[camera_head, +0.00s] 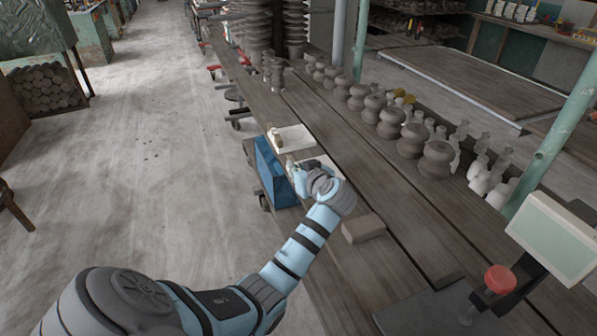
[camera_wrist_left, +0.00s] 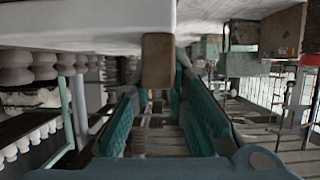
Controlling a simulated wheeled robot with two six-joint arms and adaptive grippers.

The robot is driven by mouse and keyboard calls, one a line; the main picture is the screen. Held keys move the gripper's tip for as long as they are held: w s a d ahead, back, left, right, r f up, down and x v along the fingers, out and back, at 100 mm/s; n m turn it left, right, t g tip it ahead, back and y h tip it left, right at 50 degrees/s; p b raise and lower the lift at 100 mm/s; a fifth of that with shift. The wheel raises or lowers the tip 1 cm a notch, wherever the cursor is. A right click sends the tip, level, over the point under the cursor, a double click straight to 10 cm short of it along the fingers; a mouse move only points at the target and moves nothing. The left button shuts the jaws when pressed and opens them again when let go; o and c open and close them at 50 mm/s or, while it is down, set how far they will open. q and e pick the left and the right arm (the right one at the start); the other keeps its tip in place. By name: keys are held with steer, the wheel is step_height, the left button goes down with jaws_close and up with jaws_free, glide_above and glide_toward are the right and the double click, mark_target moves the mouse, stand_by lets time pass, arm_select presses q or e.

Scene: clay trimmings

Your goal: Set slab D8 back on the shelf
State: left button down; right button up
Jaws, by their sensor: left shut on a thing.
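My left gripper (camera_head: 296,172) is beside the white tray (camera_head: 291,138) at the bench's left edge, above the blue box (camera_head: 272,172). In the left wrist view its teal fingers (camera_wrist_left: 160,92) are closed on a brown block (camera_wrist_left: 157,61), which touches or lies just under a broad white surface (camera_wrist_left: 85,22). No D8 mark is readable, so I cannot tell whether this block is the slab. A small tan piece (camera_head: 277,137) shows at the tray's left end. A grey-brown clay block (camera_head: 363,228) lies on the bench near my left wrist. My right gripper is out of view.
Rows of turned clay pots (camera_head: 411,141) and white pieces (camera_head: 488,181) stand along the bench's right side. A scale-like device (camera_head: 551,237) and a red knob (camera_head: 500,279) are at the lower right. The floor (camera_head: 150,150) to the left is open.

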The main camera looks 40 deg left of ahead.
arm_select(q)
steer(key=c, duration=1.6)
jaws_free()
steer(key=shift+o, duration=0.2)
steer(key=shift+d+r+p, duration=0.3)
steer(key=shift+p, duration=0.05)
steer(key=p+v, duration=0.6)
steer(key=v, duration=0.5)
steer(key=shift+d, duration=0.2)
steer(key=shift+s, duration=0.1)
